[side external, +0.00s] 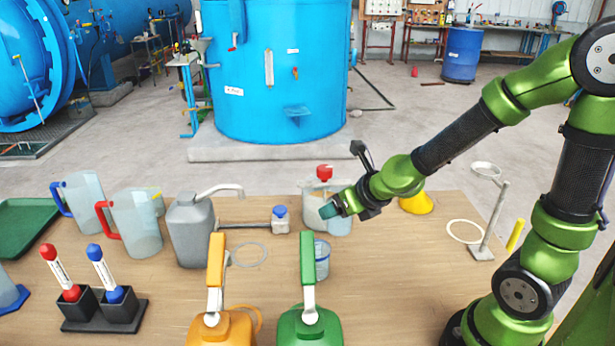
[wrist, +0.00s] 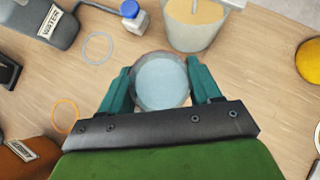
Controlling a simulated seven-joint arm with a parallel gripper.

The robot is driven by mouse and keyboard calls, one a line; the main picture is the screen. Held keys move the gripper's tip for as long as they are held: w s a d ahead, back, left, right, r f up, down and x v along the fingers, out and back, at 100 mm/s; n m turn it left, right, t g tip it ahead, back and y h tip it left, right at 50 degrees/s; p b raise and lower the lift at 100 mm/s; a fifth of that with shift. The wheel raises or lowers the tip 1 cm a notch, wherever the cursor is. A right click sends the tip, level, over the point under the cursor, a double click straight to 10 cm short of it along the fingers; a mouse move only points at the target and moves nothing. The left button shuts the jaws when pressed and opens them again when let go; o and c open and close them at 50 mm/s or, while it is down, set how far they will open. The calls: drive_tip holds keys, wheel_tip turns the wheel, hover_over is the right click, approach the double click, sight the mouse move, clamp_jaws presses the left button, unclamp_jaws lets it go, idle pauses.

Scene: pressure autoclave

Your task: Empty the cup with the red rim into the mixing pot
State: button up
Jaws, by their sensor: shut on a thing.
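In the wrist view, my gripper (wrist: 161,88) has its teal fingers on both sides of a clear round cup (wrist: 162,82) with pale bluish contents, and is shut on it. I look down onto its opening; no red rim can be made out. The side view shows my gripper (side external: 329,210) in front of a translucent pot (side external: 342,226), apparently the mixing pot. This pot (wrist: 194,38) holds tan contents in the wrist view, just beyond the cup. A small clear cup with blue (side external: 322,262) shows below my gripper, partly behind a green handle; I cannot tell whether it is the held one.
Green (side external: 310,328) and orange (side external: 222,330) jugs with tall handles stand at the front. A grey can (side external: 190,232), a blue-capped bottle (side external: 280,224) and measuring jugs (side external: 140,225) stand left. A ring stand (side external: 483,250) and a yellow funnel (side external: 416,203) are right.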

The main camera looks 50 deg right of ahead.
drive_tip(key=f, duration=0.3)
drive_tip(key=shift+d+m+h, duration=0.3)
drive_tip(key=shift+d+m, duration=0.05)
drive_tip(key=shift+m, duration=0.05)
drive_tip(key=shift+w+f, duration=0.2)
drive_tip(key=shift+f, duration=0.3)
drive_tip(key=shift+w+d+f+m+h, duration=0.1)
drive_tip(key=shift+w+f+m+h, duration=0.25)
drive_tip(key=shift+w, duration=0.4)
drive_tip(key=shift+m, duration=0.35)
drive_tip(key=shift+w+a+r, duration=0.2)
drive_tip(key=shift+w+r, duration=0.45)
drive_tip(key=shift+w, duration=0.15)
drive_tip(key=shift+w+a+r, duration=0.15)
drive_tip(key=shift+w+r, duration=0.55)
drive_tip(key=shift+w, duration=0.05)
drive_tip(key=shift+w+a+r, duration=0.2)
drive_tip(key=shift+w+r, duration=0.45)
drive_tip(key=shift+w, duration=0.15)
drive_tip(key=shift+g+h, duration=0.25)
drive_tip(key=shift+g, duration=0.05)
wheel_tip(320, 180, up, 7)
drive_tip(key=m+g+y, duration=0.1)
drive_tip(key=g+y, duration=0.2)
drive_tip(key=y, duration=0.1)
hover_over(316, 196)
drive_tip(key=s, duration=0.1)
drive_tip(key=shift+s+f+m+y, duration=0.15)
drive_tip(key=shift+f+m+y, duration=0.15)
drive_tip(key=shift+y, duration=0.1)
